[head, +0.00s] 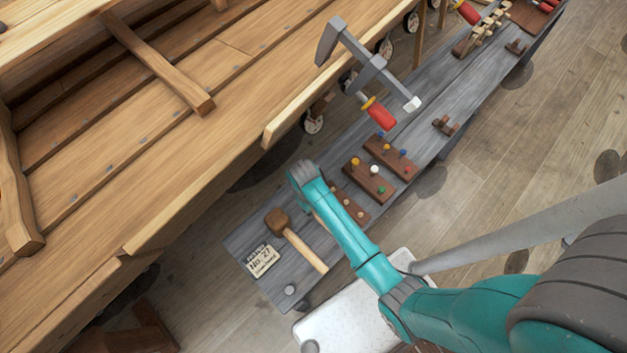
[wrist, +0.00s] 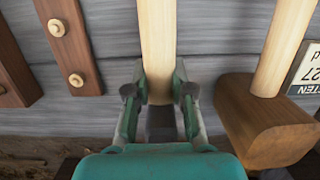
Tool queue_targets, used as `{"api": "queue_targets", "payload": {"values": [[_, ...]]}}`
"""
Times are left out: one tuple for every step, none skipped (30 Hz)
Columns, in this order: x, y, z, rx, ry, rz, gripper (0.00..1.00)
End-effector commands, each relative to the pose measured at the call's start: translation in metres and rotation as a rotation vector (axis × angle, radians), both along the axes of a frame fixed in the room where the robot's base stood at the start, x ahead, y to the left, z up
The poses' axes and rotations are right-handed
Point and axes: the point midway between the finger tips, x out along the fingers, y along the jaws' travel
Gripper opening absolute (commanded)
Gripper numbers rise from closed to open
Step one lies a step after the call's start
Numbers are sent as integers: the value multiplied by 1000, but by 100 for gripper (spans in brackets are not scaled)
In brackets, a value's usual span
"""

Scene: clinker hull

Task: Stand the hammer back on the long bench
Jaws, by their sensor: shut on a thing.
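My gripper (wrist: 158,95) is shut on the light wooden handle (wrist: 157,35) of the hammer in the wrist view. A dark block, seemingly the hammer's head (wrist: 162,124), shows between the fingers. In the head view my arm hides the fingers and most of the hammer. The long grey bench (head: 440,95) runs from lower left to upper right, and the hammer is over its near-left part. Whether the hammer touches the bench cannot be told.
A mallet (head: 279,222) is just left of my arm; its brown head is close right of my gripper in the wrist view (wrist: 262,122). Peg boards (head: 369,183), a label (head: 262,261) and a grey clamp (head: 372,70) are on the bench. The planked hull (head: 190,80) borders its far side.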

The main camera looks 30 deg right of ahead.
Motion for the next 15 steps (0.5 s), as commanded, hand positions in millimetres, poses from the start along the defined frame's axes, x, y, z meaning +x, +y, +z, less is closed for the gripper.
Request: {"api": "queue_targets", "payload": {"values": [[1,0,1,0,-2,0,0],[1,0,0,0,-2,0,0],[1,0,0,0,-1,0,0],[1,0,0,0,-1,0,0],[1,0,0,0,-1,0,0],[1,0,-1,0,-1,0,0],[1,0,-1,0,-1,0,0],[1,0,-2,0,-1,0,0],[1,0,-2,0,-1,0,0],[1,0,-3,0,-1,0,0],[1,0,-3,0,-1,0,0],[1,0,-4,0,-1,0,0],[1,0,-4,0,-1,0,0],[1,0,-5,0,-1,0,0],[1,0,-5,0,-1,0,0]]}}
